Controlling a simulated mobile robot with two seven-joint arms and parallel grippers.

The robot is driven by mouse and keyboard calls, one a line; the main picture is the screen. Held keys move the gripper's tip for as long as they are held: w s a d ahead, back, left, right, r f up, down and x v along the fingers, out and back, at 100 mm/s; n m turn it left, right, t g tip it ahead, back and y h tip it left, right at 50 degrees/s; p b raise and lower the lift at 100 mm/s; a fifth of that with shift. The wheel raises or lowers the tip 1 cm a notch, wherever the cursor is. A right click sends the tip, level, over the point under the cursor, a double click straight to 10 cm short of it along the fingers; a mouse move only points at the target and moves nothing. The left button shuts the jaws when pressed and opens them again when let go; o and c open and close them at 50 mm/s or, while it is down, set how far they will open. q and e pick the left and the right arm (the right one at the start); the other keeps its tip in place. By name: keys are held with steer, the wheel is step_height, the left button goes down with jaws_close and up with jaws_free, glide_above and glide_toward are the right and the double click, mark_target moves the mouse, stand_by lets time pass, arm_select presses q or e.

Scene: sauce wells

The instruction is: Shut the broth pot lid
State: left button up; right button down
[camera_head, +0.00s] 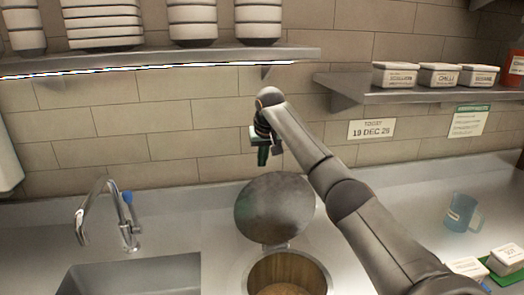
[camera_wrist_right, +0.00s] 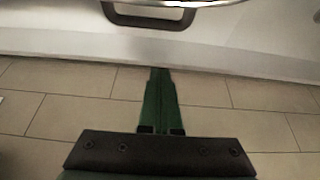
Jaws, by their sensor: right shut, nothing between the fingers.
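The broth pot (camera_head: 288,272) is set into the steel counter, and brown broth shows inside. Its round grey lid (camera_head: 275,208) stands open, tilted up from a hinge at the pot's back rim. In the right wrist view the lid's pale rim (camera_wrist_right: 185,3) and its dark handle (camera_wrist_right: 150,18) show at the top edge. My right gripper (camera_head: 262,157) is above and behind the lid near the tiled wall, apart from it. Its green fingers (camera_wrist_right: 160,74) are shut with nothing between them and point toward the handle side. My left gripper is not in view.
A sink with a tap (camera_head: 110,215) is left of the pot. A blue jug (camera_head: 462,214) and labelled tubs (camera_head: 507,258) stand on the counter at right. A bowl shelf (camera_head: 170,60) hangs above, with a smaller shelf (camera_head: 430,95) of labelled containers at right.

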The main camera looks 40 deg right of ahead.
mark_target(265, 177)
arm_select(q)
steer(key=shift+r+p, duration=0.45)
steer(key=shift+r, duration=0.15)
arm_select(e)
steer(key=shift+s+a+f, duration=0.2)
steer(key=shift+s+f, duration=0.1)
steer(key=shift+f, duration=0.4)
steer(key=shift+s+a+f, duration=0.15)
steer(key=shift+s+f, duration=0.2)
steer(key=shift+f, duration=0.4)
steer(key=shift+s+a+f, duration=0.2)
steer(key=shift+s+f, duration=0.1)
steer(key=shift+f, duration=0.4)
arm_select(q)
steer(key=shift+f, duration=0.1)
arm_select(e)
steer(key=shift+s+t+b, duration=0.25)
steer(key=shift+t+b, duration=0.15)
steer(key=shift+b, duration=0.05)
steer(key=shift+s+a+r+h, duration=0.2)
steer(key=shift+a+h, duration=0.1)
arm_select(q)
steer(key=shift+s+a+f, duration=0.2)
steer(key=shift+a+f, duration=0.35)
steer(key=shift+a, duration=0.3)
arm_select(e)
steer(key=shift+t, duration=0.3)
